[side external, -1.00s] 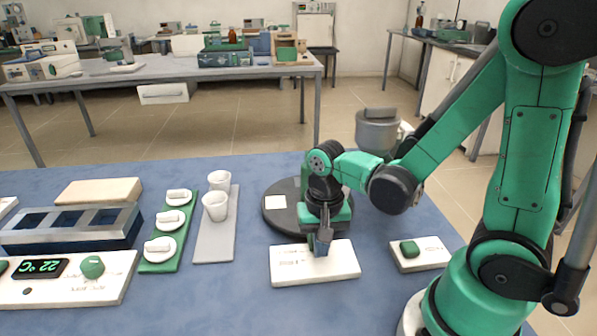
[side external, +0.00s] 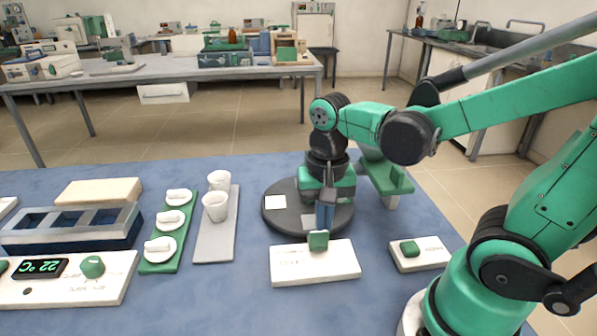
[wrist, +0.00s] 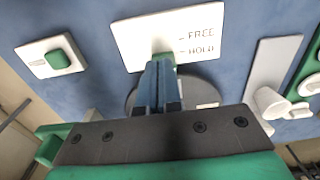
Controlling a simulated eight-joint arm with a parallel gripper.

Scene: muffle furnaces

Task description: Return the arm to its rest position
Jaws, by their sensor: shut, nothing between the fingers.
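My gripper (side external: 324,220) points down, its blue fingers together and empty, just above and behind the white FREE/HOLD panel (side external: 290,268). In the side view a green knob (side external: 318,240) shows at the panel's back edge, just below the fingertips; I cannot tell whether they touch. In the wrist view the shut fingers (wrist: 156,80) lie in front of the panel (wrist: 140,40) and partly cover the knob (wrist: 164,58). The knob's visible part lies nearer the HOLD mark than the FREE mark. My arm extends to the right.
A black round plate (side external: 280,225) lies behind the panel. A small white box with a green button (side external: 410,248) is at right. Two white cups (side external: 216,206), a green strip with white pieces (side external: 184,212) and a temperature panel (side external: 112,284) are at left.

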